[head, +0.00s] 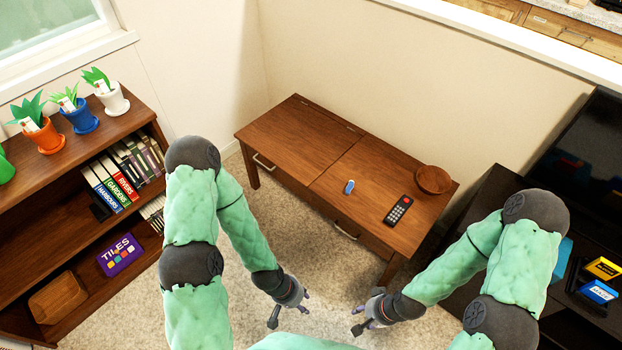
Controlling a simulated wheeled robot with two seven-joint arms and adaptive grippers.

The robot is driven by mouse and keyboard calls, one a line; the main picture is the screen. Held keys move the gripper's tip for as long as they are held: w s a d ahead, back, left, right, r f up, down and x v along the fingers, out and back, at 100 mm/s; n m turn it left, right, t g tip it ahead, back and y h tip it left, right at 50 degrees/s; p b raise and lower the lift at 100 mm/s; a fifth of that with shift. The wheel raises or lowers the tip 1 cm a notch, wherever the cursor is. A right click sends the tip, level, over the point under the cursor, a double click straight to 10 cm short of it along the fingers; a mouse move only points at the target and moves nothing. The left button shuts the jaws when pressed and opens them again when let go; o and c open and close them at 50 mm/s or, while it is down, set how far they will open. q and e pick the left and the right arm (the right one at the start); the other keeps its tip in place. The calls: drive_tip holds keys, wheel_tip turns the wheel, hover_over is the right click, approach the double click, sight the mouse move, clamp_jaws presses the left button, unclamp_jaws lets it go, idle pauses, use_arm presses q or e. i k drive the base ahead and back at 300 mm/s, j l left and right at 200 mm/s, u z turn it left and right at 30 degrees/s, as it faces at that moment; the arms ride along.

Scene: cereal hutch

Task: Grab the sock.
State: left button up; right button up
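No sock can be made out in the head view. My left gripper (289,317) hangs over the carpet in front of the wooden table, with its fingers spread and nothing between them. My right gripper (356,320) is over the carpet to its right, pointing left, also with its fingers apart and empty. Both are apart from the table and from each other. The carpet under my arms is partly hidden.
The wooden table (290,130) holds a small blue-and-white item (349,187), a black remote (398,210) and a wooden bowl (433,179). A bookshelf (40,235) with potted plants stands left. A dark TV stand (487,196) is at right. Carpet (330,270) between is clear.

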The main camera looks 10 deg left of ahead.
sight(349, 189)
drive_tip(key=i+j, duration=0.15)
drive_tip(key=i, duration=0.35)
drive_tip(key=i+j+u, duration=0.1)
drive_tip(key=i, duration=0.4)
